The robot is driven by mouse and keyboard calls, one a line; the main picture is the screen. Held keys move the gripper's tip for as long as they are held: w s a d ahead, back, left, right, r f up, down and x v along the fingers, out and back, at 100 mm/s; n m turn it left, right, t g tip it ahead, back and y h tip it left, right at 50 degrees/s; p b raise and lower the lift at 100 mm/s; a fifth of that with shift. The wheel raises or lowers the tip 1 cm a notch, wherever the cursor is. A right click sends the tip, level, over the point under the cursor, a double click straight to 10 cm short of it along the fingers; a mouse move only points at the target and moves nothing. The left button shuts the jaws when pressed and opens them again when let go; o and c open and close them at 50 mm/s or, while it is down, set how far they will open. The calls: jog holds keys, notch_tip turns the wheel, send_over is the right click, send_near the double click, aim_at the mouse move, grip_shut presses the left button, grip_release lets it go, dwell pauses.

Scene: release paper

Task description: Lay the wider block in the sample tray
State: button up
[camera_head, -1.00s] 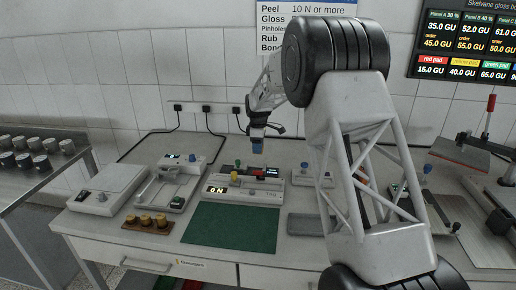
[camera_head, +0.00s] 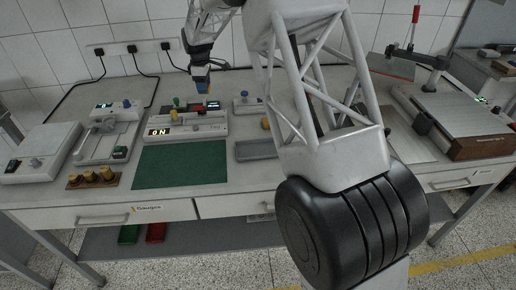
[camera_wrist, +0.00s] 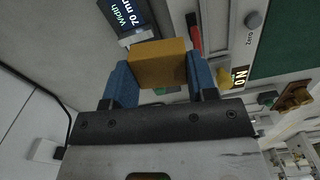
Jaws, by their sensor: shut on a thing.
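My gripper (camera_head: 201,80) is shut on a yellow-orange block (camera_wrist: 158,62), held between its two blue fingers in the wrist view. In the head view the block is a small orange patch (camera_head: 202,89) below the fingers, in the air above the back of the table. A low grey tray (camera_head: 256,149), which looks like the sample tray, lies right of the green mat, to the right of and nearer than the gripper.
A tester with a "0 N" display (camera_head: 186,129) stands behind the green mat (camera_head: 180,163). A wooden holder with several brass weights (camera_head: 93,178) is at left. A display reading "Width 70 mm" (camera_wrist: 126,14) is near the block. My arm hides part of the table at right.

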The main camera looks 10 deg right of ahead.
jog(key=s+d+f+m, duration=0.2)
jog(key=s+d, duration=0.5)
jog(key=s, duration=0.6)
jog(key=s+d+f+m, duration=0.2)
jog(key=s+d+m, duration=0.3)
jog(key=s, duration=0.9)
jog(key=s+d+f+m, duration=0.2)
jog(key=s+d+m, duration=0.2)
jog(key=s+d, duration=0.5)
jog(key=s, duration=0.4)
jog(key=shift+s, duration=0.2)
jog(key=shift+w, duration=0.15)
send_over(260, 150)
jog(key=shift+f, duration=0.7)
jog(key=shift+f, duration=1.75)
jog(key=shift+f, duration=0.1)
jog(key=o, duration=0.9)
